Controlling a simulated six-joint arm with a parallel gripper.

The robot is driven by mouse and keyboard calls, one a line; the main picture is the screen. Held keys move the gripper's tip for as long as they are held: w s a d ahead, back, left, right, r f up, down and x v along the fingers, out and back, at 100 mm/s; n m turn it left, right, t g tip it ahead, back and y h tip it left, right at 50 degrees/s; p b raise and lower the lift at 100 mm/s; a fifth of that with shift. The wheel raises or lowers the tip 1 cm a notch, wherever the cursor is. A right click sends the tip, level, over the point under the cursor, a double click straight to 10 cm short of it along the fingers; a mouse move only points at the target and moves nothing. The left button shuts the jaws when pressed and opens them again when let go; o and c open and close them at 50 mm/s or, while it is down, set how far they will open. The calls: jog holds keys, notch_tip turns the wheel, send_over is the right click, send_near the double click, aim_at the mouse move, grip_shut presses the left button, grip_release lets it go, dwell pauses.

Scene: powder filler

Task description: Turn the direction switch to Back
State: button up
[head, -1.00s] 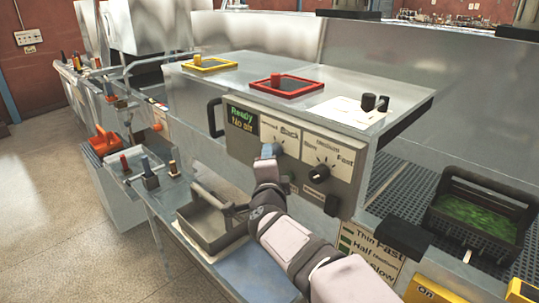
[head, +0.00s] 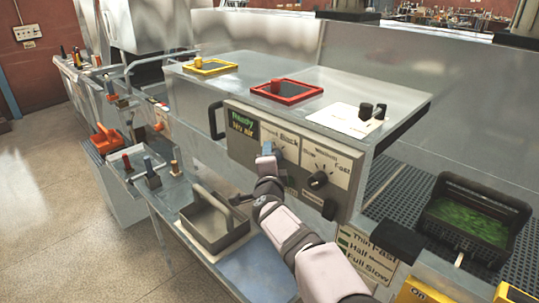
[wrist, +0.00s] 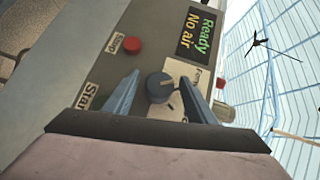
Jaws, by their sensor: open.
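The direction switch is a round dark grey-blue knob (wrist: 160,90) on the panel, with a label reading "Forward" partly visible beside it in the wrist view. In the head view its label (head: 285,137) shows "Back", and the knob is mostly hidden by my gripper. My gripper (wrist: 160,77) is open, with one blue-grey finger on each side of the knob. I cannot tell whether the fingers touch it. In the head view my gripper (head: 266,152) is at the panel front. Which way the knob points is unclear.
A black speed knob (head: 318,180) sits right of the switch. The display (head: 243,123) reads "Ready" and "No air". The wrist view shows a red button (wrist: 132,45) by "Stop". A grey handled tray (head: 215,222) stands below the panel, and a black basket (head: 470,215) at right.

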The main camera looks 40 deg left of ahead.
jog(key=shift+w+a, duration=0.15)
jog(key=c, duration=1)
jog(key=shift+f, duration=0.1)
jog(key=shift+c, duration=0.2)
